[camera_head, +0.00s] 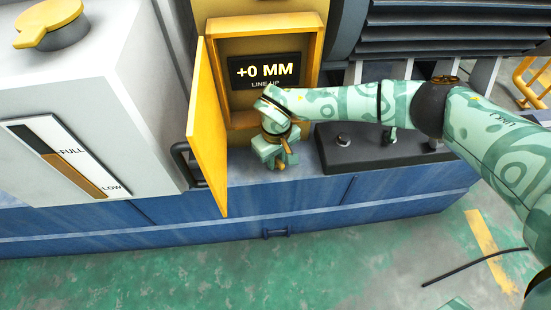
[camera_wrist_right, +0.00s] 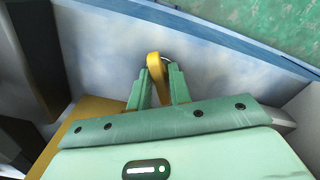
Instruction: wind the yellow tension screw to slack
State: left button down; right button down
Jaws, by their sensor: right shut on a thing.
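The yellow tension screw (camera_wrist_right: 154,66) shows in the right wrist view as a yellow, upright piece between the two green fingertips. My right gripper (camera_wrist_right: 157,88) is shut on it, with one finger on each side. In the head view my right gripper (camera_head: 279,160) points down onto the machine's top ledge, in front of the open yellow box. There the screw is mostly hidden by the fingers and wrist. The dark display (camera_head: 264,71) in the box reads "+0 MM" and "LINE UP".
The yellow box door (camera_head: 208,130) hangs open close to the left of my right gripper. A dark plate (camera_head: 370,157) with knobs lies to the right, below my forearm. A white tank (camera_head: 100,100) with a FULL/LOW gauge stands at left. The green floor in front is mostly clear.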

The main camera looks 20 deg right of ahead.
jog(key=shift+n, duration=0.4)
jog(key=shift+f+n+b, duration=0.15)
jog(key=shift+n+b, duration=1.15)
jog(key=shift+b, duration=0.4)
jog(key=shift+a+n, duration=0.15)
jog(key=shift+n, duration=0.15)
jog(key=c, duration=1.4)
grip_release()
pick_arm(q)
jog(key=f, duration=0.1)
jog(key=s+f, duration=0.1)
jog(key=f, duration=0.1)
jog(key=shift+f+g, duration=0.3)
